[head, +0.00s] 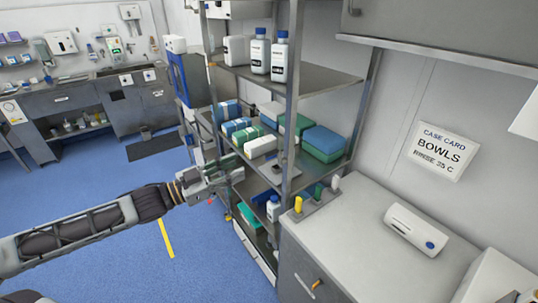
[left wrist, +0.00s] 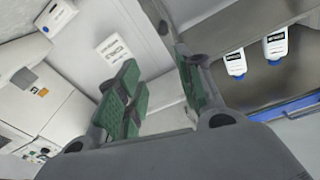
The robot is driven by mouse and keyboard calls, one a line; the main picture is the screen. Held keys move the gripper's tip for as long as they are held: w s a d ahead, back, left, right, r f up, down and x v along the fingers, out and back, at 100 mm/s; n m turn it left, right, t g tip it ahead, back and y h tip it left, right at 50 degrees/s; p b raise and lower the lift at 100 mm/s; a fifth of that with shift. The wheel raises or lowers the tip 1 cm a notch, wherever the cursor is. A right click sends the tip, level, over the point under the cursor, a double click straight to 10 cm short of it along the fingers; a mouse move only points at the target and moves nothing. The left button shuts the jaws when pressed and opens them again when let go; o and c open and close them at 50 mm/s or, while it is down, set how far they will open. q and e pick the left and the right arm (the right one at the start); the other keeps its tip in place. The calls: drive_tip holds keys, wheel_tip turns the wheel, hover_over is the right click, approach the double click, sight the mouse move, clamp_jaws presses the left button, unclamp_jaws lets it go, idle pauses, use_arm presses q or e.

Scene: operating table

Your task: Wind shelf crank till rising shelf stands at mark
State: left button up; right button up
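The steel shelf rack (head: 291,90) stands in the middle of the head view, with several shelves. I cannot tell which one is the rising shelf. My left gripper (head: 232,168) is at the rack's left front side, beside the shelf with white, blue and green packs. In the left wrist view the gripper (left wrist: 160,88) has its two green-padded fingers apart, with nothing seen between them. No crank can be made out clearly, and no height mark is clear on the rack. My right gripper is not in view.
A grey counter (head: 375,225) stands right of the rack, with a white dispenser (head: 415,230) on it. Yellow, green and white pegs (head: 298,204) stand at its left edge. White bottles (head: 260,52) stand on the upper shelf. Blue floor (head: 110,235) is open at left.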

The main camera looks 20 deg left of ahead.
sight(265, 156)
use_arm(q)
drive_tip(key=n, duration=0.1)
drive_tip(key=w+a+f+n+y, duration=0.1)
drive_tip(key=shift+a+f+n, duration=0.1)
drive_tip(key=shift+f+n, duration=0.2)
drive_tip(key=shift+n, duration=0.1)
drive_tip(key=shift+b+x, duration=0.65)
drive_tip(key=shift+x, duration=0.7)
drive_tip(key=shift+x, duration=1.35)
drive_tip(key=shift+w+d, duration=0.35)
drive_tip(key=shift+w, duration=0.2)
drive_tip(key=shift+x, duration=0.8)
drive_tip(key=shift+p+x, duration=0.6)
drive_tip(key=shift+x, duration=2.1)
drive_tip(key=shift+f, duration=0.1)
drive_tip(key=shift+c, duration=0.3)
